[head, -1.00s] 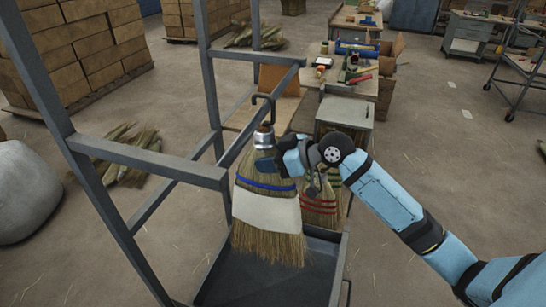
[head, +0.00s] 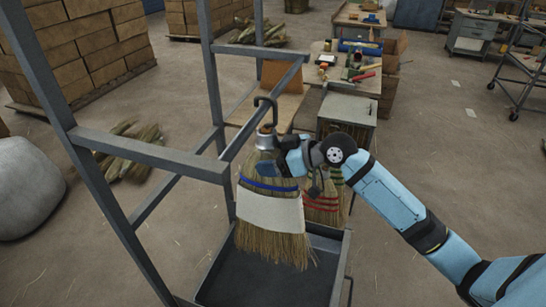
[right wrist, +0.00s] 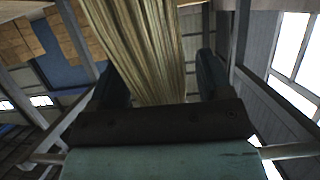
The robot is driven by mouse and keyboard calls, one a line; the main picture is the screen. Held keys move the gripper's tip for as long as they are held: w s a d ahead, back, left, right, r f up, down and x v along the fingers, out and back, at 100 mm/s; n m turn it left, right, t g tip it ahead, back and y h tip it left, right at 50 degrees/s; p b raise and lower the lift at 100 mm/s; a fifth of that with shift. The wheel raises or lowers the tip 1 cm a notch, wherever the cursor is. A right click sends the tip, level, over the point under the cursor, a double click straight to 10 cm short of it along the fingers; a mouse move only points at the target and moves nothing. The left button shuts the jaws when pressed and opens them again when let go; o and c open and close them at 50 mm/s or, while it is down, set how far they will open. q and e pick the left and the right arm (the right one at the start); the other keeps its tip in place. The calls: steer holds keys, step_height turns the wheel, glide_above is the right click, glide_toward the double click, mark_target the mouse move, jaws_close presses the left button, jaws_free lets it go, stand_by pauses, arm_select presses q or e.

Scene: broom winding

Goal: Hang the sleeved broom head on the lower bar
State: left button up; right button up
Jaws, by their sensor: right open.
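The sleeved broom head (head: 270,205) hangs upright, bristles down, with a blue band, a white sleeve and a metal collar. A dark hook (head: 266,103) rises from its collar and curls at the lower bar (head: 240,138) of the grey rack; it looks looped over the bar. My right gripper (head: 272,168) is at the upper bristles, just below the collar. In the right wrist view its open fingers (right wrist: 162,85) stand on either side of the straw (right wrist: 145,50), with a gap at the right finger. My left gripper is not in view.
Another broom head (head: 322,203) with red and green bands is behind my right gripper. A dark tray (head: 222,283) lies below the brooms. Rack posts (head: 85,170) stand at the left. A cluttered workbench (head: 350,75) is behind.

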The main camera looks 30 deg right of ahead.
steer(key=b+v, duration=0.2)
steer(key=v, duration=1.1)
steer(key=shift+s+d+r+b, duration=0.2)
steer(key=shift+s+r+b, duration=0.05)
steer(key=shift+r+b, duration=0.05)
steer(key=s+a+f+m+t+h+p, duration=0.1)
steer(key=s+a+f+m+h+p, duration=0.1)
steer(key=f, duration=0.9)
steer(key=s+a+f+m+h+p, duration=0.2)
steer(key=f+m, duration=0.1)
steer(key=f, duration=0.7)
steer(key=s+a+f+h+p, duration=0.2)
steer(key=s+a+f, duration=0.9)
steer(key=a, duration=0.1)
steer(key=shift+a, duration=0.3)
